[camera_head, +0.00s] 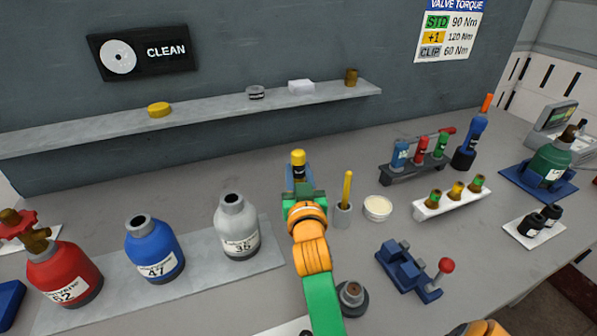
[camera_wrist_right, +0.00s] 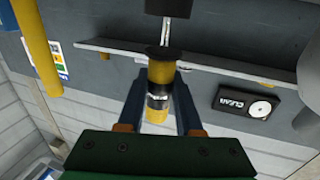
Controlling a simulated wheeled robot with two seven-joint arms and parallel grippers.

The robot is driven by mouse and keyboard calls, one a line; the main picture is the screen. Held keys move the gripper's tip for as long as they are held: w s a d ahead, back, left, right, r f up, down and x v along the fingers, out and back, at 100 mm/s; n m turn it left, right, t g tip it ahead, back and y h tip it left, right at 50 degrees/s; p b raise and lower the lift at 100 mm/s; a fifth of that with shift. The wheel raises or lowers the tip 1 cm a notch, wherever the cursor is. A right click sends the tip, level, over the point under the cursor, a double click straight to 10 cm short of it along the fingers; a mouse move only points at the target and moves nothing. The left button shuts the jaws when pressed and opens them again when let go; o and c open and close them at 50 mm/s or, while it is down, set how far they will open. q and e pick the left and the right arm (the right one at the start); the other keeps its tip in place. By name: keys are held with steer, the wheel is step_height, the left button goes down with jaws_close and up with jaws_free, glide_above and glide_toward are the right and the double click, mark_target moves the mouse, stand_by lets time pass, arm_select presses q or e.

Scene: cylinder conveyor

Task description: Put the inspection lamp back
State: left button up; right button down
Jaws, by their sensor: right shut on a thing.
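My right gripper (camera_head: 298,182) is shut on the inspection lamp (camera_head: 298,158), a slim yellow and black piece, above the middle of the bench. In the right wrist view the lamp (camera_wrist_right: 159,76) sits between the two dark fingers (camera_wrist_right: 157,108). It has a pale band, a black collar and a thin silver rod that runs to a black part (camera_wrist_right: 167,7) at the top edge. In the head view the gripper hides the lamp's lower part. I cannot tell whether the lamp touches anything below. My left gripper is not in view.
A grey cup (camera_head: 342,216) with a yellow stick and a round white dish (camera_head: 377,207) stand just right of the gripper. The white cylinder (camera_head: 236,228) and blue cylinder (camera_head: 153,250) stand left. A blue clamp (camera_head: 405,272) and a dark round base (camera_head: 352,298) are nearer. A shelf (camera_head: 210,112) runs behind.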

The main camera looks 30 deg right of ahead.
mark_target(299, 164)
steer(key=shift+f+b, duration=1.1)
steer(key=shift+f, duration=0.35)
steer(key=c, duration=0.5)
jaws_free()
step_height(299, 164, up, 6)
steer(key=p, duration=0.6)
steer(key=shift+r+p, duration=0.15)
steer(key=shift+p, duration=0.15)
steer(key=shift+f, duration=0.2)
